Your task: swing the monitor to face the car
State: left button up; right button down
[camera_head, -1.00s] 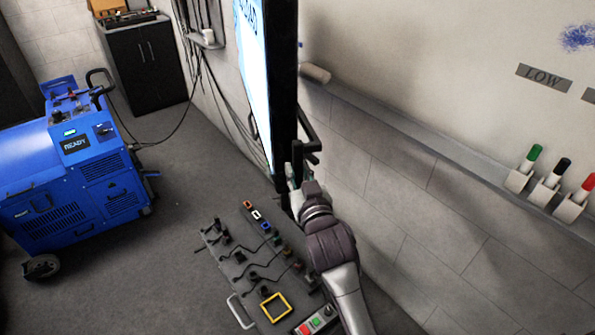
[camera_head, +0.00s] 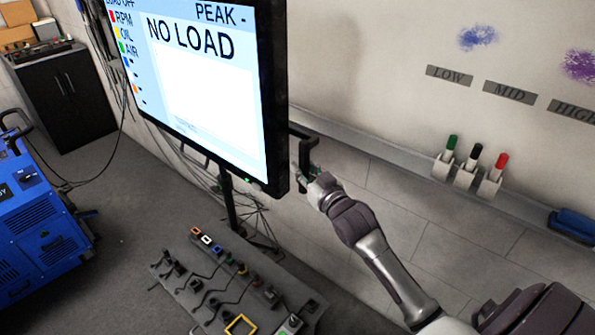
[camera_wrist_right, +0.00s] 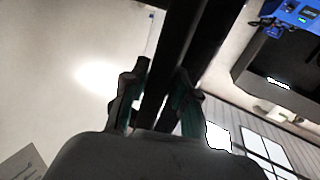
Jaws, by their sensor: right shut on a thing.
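The monitor (camera_head: 205,85) hangs at the upper left of the head view, its lit screen reading "NO LOAD" and angled partly toward me. A black handle (camera_head: 303,150) stands out from its right edge. My right gripper (camera_head: 312,174) is shut on this handle. In the right wrist view the fingers (camera_wrist_right: 157,98) sit on both sides of the dark handle bar (camera_wrist_right: 178,60). No car can be made out in these views. My left gripper is not in view.
A control panel (camera_head: 187,292) with switches stands below the monitor. A blue machine (camera_head: 45,235) is at the left, a dark cabinet (camera_head: 65,105) behind it. Marker pens (camera_head: 473,157) stand on the ledge of the whiteboard (camera_head: 400,45) at right. Cables hang along the wall.

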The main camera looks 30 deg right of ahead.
jog(key=shift+d, duration=0.1)
jog(key=c, duration=1)
grip_release()
jog(key=shift+s, duration=0.1)
jog(key=shift+s, duration=0.2)
jog(key=s, duration=1.1)
jog(key=shift+s+a, duration=0.2)
jog(key=shift+s, duration=0.05)
jog(key=shift+f, duration=0.15)
